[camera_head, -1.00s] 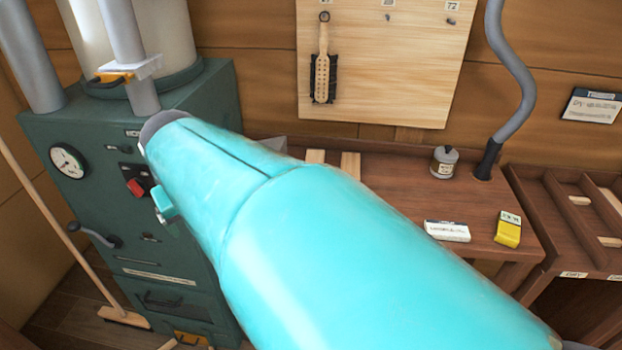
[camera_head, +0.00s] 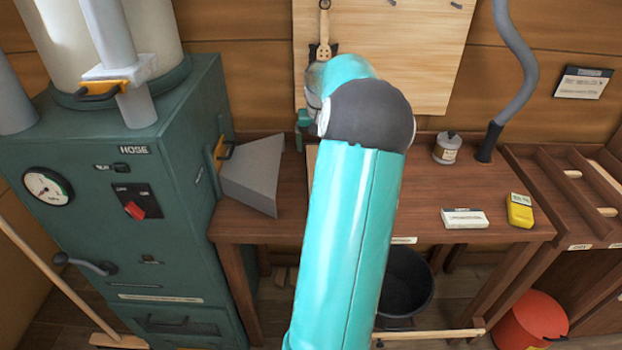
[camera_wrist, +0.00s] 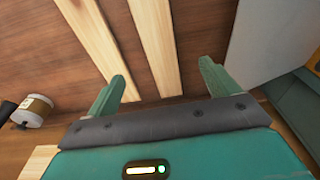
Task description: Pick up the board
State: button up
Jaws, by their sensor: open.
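Two pale wooden boards lie side by side on the brown bench in the wrist view, a left board (camera_wrist: 98,38) and a right board (camera_wrist: 154,40). I cannot tell which one the task means. The right board runs into the space between the fingers in the picture; the left board ends near the left finger. The height above the boards is unclear.
The bench (camera_head: 440,195) also bears a small jar (camera_head: 447,148), a white box (camera_head: 465,218) and a yellow box (camera_head: 520,211). A grey hood (camera_head: 252,178) stands at its left, beside the green machine (camera_head: 110,230). A black bucket (camera_head: 405,283) and a red bucket (camera_head: 535,318) are below.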

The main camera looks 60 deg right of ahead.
jog(key=f, duration=0.7)
jog(key=shift+s+d+f, duration=0.15)
jog(key=shift+d+f, duration=0.2)
jog(key=shift+d, duration=0.05)
jog(key=shift+f, duration=0.25)
jog(key=shift+a+f, duration=0.1)
jog(key=shift+f, duration=0.2)
jog(key=f, duration=0.4)
jog(key=shift+w+d+f, duration=0.2)
jog(key=shift+w+d, duration=0.05)
jog(key=c, duration=1.2)
